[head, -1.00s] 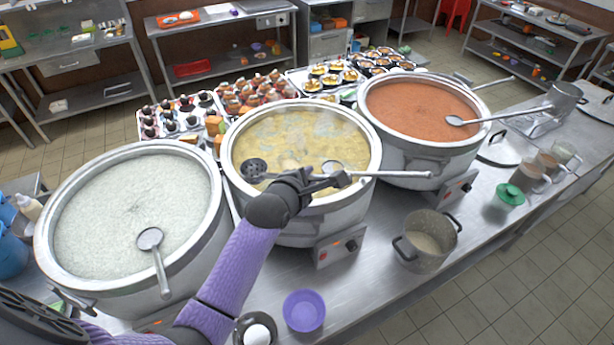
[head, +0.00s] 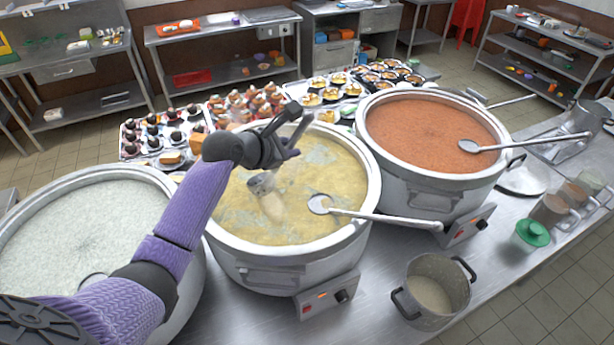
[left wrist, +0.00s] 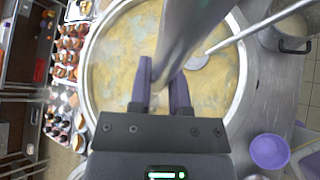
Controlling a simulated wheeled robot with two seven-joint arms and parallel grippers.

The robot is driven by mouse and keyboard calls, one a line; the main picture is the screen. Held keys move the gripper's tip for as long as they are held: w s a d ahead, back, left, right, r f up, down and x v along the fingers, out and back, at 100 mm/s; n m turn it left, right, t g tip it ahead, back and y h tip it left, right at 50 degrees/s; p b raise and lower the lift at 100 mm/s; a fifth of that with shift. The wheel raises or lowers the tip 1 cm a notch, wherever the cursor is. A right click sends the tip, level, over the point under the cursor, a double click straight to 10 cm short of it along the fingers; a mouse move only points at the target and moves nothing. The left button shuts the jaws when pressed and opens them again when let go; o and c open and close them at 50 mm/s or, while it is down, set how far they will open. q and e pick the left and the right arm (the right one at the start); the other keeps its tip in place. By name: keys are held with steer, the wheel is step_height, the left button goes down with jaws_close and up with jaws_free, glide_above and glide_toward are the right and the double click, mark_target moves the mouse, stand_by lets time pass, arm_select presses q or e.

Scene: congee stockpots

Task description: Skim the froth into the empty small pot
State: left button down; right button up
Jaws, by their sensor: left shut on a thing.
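The middle stockpot (head: 365,195) holds yellowish broth with pale froth patches (head: 325,155). My left gripper (head: 284,150) is above this pot, shut on the skimmer's handle. The skimmer (head: 264,184) hangs steeply, with its head low at the broth; its lower part is blurred, so I cannot tell how deep it is. In the left wrist view the handle (left wrist: 185,35) rises between the fingers. A ladle (head: 375,216) rests across the pot's right rim. The small pot (head: 440,285), grey with two handles, stands front right; something pale shows at its bottom. My right gripper is not in view.
A white-congee pot (head: 60,240) stands left and a red-orange soup pot (head: 430,120) right, with a ladle (head: 520,142) across it. A purple bowl (left wrist: 270,151) lies near the front. Food trays (head: 160,135) are behind.

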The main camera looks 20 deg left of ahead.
arm_select(q)
steer(key=b, duration=0.1)
steer(key=a+b, duration=0.1)
steer(key=a+n+h+b, duration=0.1)
steer(key=shift+w+a+f, duration=0.2)
steer(key=shift+w+f, duration=0.1)
steer(key=shift+w, duration=0.05)
arm_select(e)
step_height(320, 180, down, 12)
steer(key=b, duration=0.8)
arm_select(q)
steer(key=s+d+f+m+y+p, duration=0.2)
steer(key=d+f+p, duration=0.4)
steer(key=d+f, duration=0.3)
steer(key=shift+s+d+f+m+t, duration=0.2)
steer(key=shift+s+f+m+t, duration=0.15)
steer(key=shift+s+f, duration=0.35)
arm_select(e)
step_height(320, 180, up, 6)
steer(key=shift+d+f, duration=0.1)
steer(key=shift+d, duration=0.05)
